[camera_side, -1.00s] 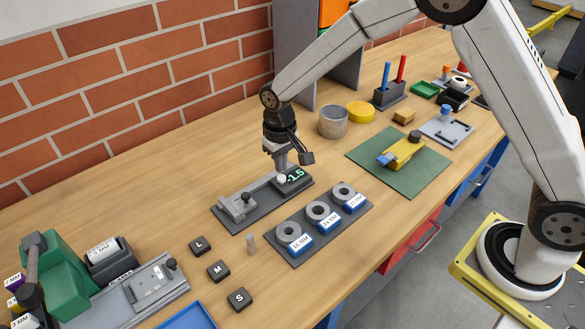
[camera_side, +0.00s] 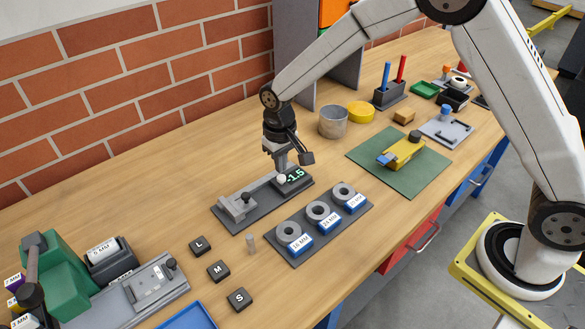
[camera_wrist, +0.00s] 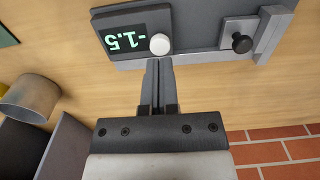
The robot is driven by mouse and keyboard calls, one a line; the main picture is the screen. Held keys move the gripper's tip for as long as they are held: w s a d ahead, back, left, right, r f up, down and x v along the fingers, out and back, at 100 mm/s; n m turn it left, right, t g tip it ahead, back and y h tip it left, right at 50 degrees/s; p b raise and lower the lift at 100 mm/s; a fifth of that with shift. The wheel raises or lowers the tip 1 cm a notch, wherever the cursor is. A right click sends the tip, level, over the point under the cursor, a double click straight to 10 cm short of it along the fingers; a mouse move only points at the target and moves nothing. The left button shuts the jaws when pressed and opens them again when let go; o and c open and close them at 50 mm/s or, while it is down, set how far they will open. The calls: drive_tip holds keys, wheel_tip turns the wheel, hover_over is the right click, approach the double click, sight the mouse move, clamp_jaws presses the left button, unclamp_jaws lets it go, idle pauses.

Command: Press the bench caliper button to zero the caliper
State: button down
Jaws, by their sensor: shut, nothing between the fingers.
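The bench caliper (camera_side: 236,214) is a grey fixture on the wooden bench, with a jaw block and black knob at its left end. Its dark display (camera_side: 295,177) reads -1.5 in green; the display (camera_wrist: 122,40) shows inverted in the wrist view. A round white button (camera_wrist: 160,44) sits beside the display; in the side view the button (camera_side: 282,179) is just under my fingertips. My gripper (camera_side: 281,168) is shut and empty, pointing down. In the wrist view my gripper's tips (camera_wrist: 159,62) lie close to the button's edge; I cannot tell whether they touch it.
A dark tray (camera_side: 272,252) with several labelled ring gauges lies in front of the caliper. A metal cup (camera_side: 333,122) stands behind right. The brick wall (camera_side: 120,80) is behind.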

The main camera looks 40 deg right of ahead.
sight(281, 177)
drive_tip(key=shift+f, duration=0.15)
drive_tip(key=shift+f, duration=1.2)
drive_tip(key=shift+r, duration=2.95)
